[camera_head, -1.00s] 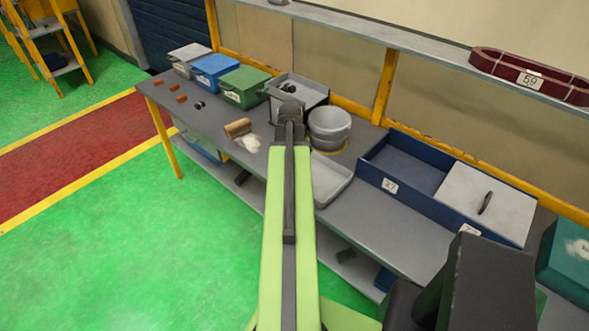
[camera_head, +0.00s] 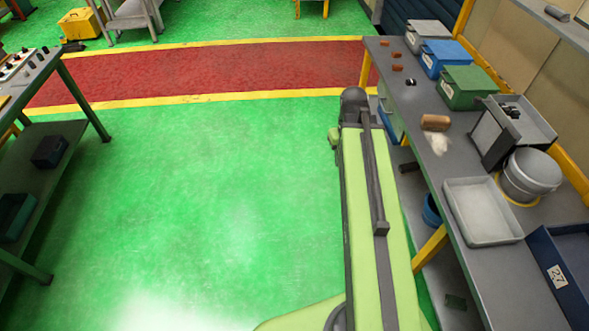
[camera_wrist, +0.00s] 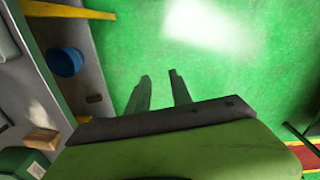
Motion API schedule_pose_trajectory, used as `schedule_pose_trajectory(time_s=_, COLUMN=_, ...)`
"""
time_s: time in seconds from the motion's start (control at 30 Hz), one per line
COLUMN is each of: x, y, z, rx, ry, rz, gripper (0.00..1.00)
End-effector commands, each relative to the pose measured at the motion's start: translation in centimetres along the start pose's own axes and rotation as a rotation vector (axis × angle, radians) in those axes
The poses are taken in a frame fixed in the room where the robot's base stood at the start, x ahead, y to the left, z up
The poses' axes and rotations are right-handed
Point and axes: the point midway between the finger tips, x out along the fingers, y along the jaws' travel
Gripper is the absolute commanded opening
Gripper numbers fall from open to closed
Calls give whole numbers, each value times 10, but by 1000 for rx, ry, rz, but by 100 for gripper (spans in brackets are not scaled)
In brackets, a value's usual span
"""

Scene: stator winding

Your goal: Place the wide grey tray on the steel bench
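The wide grey tray (camera_head: 482,212) is a shallow, empty, light grey rectangle. It lies flat on the grey-topped bench with yellow legs (camera_head: 420,160), at the right of the head view. My arm reaches forward over the green floor, left of that bench, apart from the tray. My gripper (camera_wrist: 162,82) shows in the wrist view with its two fingers apart and only green floor between them. The arm hides the gripper in the head view. I cannot tell for sure which bench is the steel one.
The floor between is clear.

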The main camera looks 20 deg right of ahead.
Motion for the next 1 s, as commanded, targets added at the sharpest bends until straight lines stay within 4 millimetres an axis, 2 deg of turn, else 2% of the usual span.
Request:
schedule_pose_trajectory(time_s=0.03, x=-1, y=-51, z=-6, rx=-35, ry=-1, rz=-6, gripper=26)
schedule_pose_trajectory(time_s=0.1, x=-2, y=-106, z=-8, rx=-57, ry=-5, rz=-13, gripper=26)
schedule_pose_trajectory(time_s=0.2, x=-4, y=-164, z=-4, rx=-78, ry=-10, rz=-19, gripper=26)
schedule_pose_trajectory(time_s=0.3, x=-4, y=-199, z=1, rx=-89, ry=-13, rz=-22, gripper=26)
schedule_pose_trajectory(time_s=0.4, x=-5, y=-209, z=2, rx=-90, ry=-14, rz=-23, gripper=26)
schedule_pose_trajectory(time_s=0.63, x=-3, y=-208, z=1, rx=-89, ry=-14, rz=-23, gripper=26)
schedule_pose_trajectory(time_s=0.83, x=42, y=-209, z=2, rx=-89, ry=-14, rz=-23, gripper=26)
schedule_pose_trajectory(time_s=0.9, x=46, y=-209, z=2, rx=-89, ry=-14, rz=-23, gripper=26)
schedule_pose_trajectory(time_s=1.0, x=39, y=-208, z=2, rx=-89, ry=-14, rz=-24, gripper=26)
